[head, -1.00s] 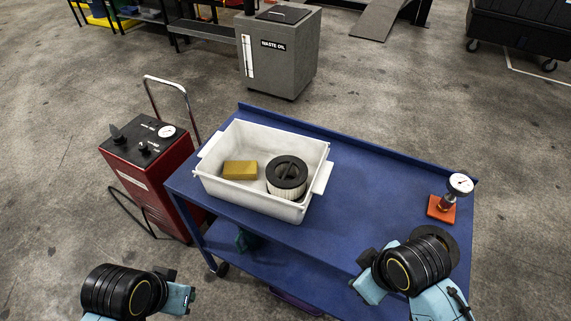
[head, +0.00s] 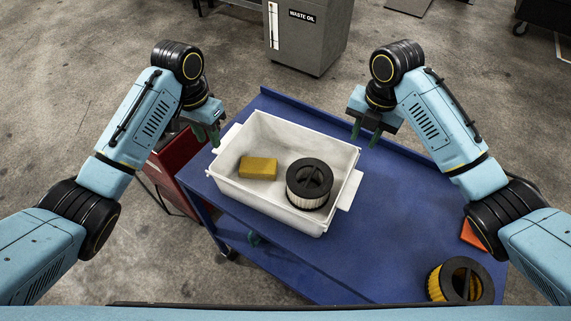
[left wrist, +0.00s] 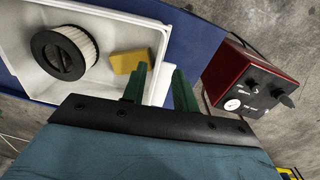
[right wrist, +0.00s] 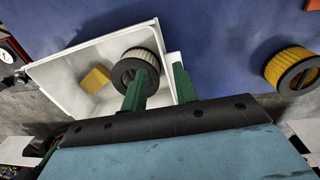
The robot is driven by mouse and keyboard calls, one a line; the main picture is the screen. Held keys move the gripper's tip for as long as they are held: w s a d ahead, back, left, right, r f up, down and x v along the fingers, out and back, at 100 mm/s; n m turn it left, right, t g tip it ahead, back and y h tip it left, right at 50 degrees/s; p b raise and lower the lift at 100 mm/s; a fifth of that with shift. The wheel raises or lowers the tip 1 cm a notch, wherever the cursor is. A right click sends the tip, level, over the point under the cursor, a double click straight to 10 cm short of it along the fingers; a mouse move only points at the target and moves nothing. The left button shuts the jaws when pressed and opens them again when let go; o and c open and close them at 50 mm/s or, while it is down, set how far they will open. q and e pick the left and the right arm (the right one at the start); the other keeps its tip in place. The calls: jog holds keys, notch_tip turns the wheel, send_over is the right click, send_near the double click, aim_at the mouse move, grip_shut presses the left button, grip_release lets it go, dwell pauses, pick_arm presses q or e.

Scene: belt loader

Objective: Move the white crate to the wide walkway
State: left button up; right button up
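The white crate (head: 270,205) sits on the blue cart top (head: 400,205). It holds a yellow block (head: 258,167) and a black-topped white filter (head: 310,184). A handle ledge sticks out at each end. My left gripper (head: 207,136) is open above the crate's left end. In the left wrist view its green fingers (left wrist: 158,88) are apart, with the crate's edge showing between them. My right gripper (head: 366,134) is open beyond the crate's right end. In the right wrist view its fingers (right wrist: 160,88) straddle the view of the crate's end wall. I cannot see contact at either side.
A yellow filter with a black top (head: 455,281) and an orange piece (head: 474,234) are at the cart's right end. A red machine (head: 180,163) stands close to the cart's left. A grey waste oil bin (head: 312,38) stands behind the cart. Concrete floor lies around.

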aim_at(222, 174)
pick_arm(q)
jog(key=shift+w+a+r, duration=0.1)
jog(key=shift+w+r, duration=0.15)
jog(key=shift+r, duration=0.05)
pick_arm(e)
jog(key=shift+w+d+r, duration=0.15)
jog(key=shift+w+r, duration=0.1)
jog(key=shift+r, duration=0.05)
pick_arm(q)
jog(key=shift+s, duration=0.1)
pick_arm(e)
jog(key=shift+s, duration=0.1)
